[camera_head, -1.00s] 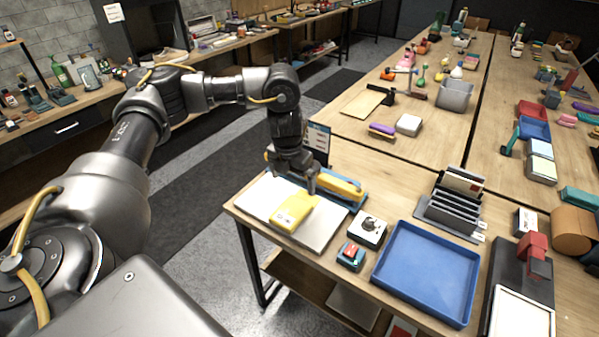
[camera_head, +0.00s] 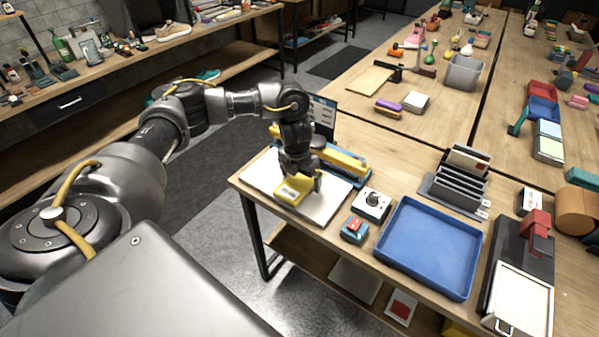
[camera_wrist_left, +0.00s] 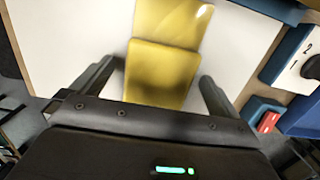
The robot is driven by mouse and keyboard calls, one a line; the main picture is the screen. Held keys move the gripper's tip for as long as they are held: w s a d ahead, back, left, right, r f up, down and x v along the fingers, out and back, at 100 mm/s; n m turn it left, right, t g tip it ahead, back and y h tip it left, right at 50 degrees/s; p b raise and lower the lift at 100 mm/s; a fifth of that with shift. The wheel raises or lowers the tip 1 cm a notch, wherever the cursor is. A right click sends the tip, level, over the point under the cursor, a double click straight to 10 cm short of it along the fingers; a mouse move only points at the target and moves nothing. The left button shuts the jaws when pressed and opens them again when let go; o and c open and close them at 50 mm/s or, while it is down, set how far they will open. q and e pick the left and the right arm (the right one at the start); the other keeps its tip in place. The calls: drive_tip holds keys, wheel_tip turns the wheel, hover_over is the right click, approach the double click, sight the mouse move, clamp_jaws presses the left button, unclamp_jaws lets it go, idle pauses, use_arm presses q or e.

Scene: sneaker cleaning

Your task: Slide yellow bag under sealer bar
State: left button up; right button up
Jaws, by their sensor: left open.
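The yellow bag (camera_head: 290,192) lies flat on a white board (camera_head: 322,212) at the left corner of the near table. The sealer, with a yellow bar (camera_head: 346,160) on a blue base, stands just behind the bag, which is in front of the bar. My left gripper (camera_head: 301,181) is open and low over the bag, pointing down, and hides part of it. In the left wrist view, the bag (camera_wrist_left: 164,68) lies between the two spread fingers, with white board showing on both sides. My right gripper is out of view.
A white dial box (camera_head: 371,205) and a small teal-and-red box (camera_head: 355,230) stand right of the board. A blue tray (camera_head: 388,240) and a dark slotted rack (camera_head: 458,185) are farther right. The table's left edge is close to the board.

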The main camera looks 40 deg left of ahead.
use_arm(q)
drive_tip(key=c, duration=1)
drive_tip(key=shift+w+b, duration=1.8)
drive_tip(key=shift+w, duration=0.85)
drive_tip(key=shift+c, duration=0.2)
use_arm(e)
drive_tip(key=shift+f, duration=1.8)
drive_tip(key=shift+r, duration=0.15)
use_arm(q)
drive_tip(key=o, duration=1)
drive_tip(key=shift+o, duration=0.2)
drive_tip(key=shift+r, duration=0.1)
wheel_tip(320, 180, up, 11)
drive_tip(key=s+p, duration=0.1)
drive_tip(key=shift+s+f+p, duration=0.15)
drive_tip(key=shift+f+p, duration=0.05)
drive_tip(key=shift+p, duration=0.1)
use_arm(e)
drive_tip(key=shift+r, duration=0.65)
